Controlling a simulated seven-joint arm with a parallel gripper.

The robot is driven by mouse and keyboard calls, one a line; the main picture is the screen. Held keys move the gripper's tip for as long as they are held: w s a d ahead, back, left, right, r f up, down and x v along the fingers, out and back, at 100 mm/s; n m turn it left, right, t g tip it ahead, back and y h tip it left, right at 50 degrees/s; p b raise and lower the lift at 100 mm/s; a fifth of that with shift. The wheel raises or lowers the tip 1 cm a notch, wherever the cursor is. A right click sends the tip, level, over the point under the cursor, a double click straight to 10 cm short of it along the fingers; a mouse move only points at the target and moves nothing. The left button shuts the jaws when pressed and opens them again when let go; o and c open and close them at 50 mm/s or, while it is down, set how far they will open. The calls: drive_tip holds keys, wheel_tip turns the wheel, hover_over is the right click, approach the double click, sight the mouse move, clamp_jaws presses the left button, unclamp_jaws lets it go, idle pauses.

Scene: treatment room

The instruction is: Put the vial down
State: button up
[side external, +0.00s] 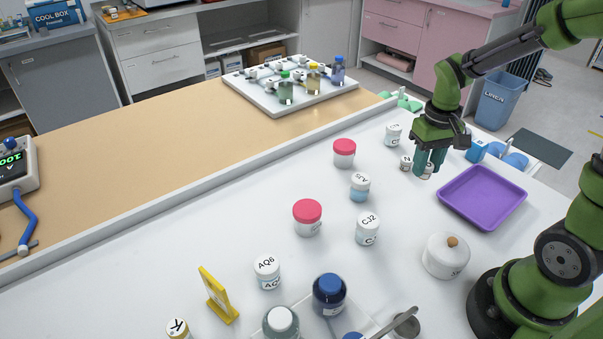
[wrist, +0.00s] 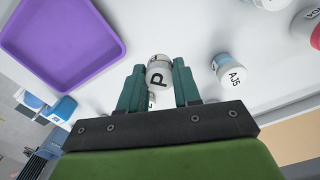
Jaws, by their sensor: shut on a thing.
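My gripper (side external: 431,163) is pointed down over the white table, left of the purple tray. In the side view the vial (side external: 427,171) shows only partly between the fingers, low and close to the table top. I cannot tell whether its base touches the table. Another small vial (side external: 405,163) stands just left of the gripper.
The purple tray (side external: 482,197) is empty, right of the gripper. A blue-banded jar (side external: 360,187), a pink-lidded jar (side external: 344,152) and a white jar (side external: 393,135) stand to the left. A blue box (side external: 477,150) is at the right.

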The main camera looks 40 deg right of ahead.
sight(473, 192)
drive_tip(key=s+d+f+m, duration=0.1)
drive_tip(key=s+d+m, duration=0.1)
drive_tip(key=d, duration=0.3)
drive_tip(key=s+d+f+m, duration=0.1)
drive_tip(key=s+d+m, duration=0.1)
drive_tip(key=d, duration=0.4)
drive_tip(key=s+d+f+m, duration=0.2)
drive_tip(key=s+d+m, duration=0.1)
drive_tip(key=d+m, duration=0.1)
drive_tip(key=shift+d+f, duration=0.1)
drive_tip(key=shift+d, duration=0.55)
drive_tip(key=shift+f, duration=2.4)
drive_tip(key=shift+f, duration=0.1)
drive_tip(key=o, duration=1)
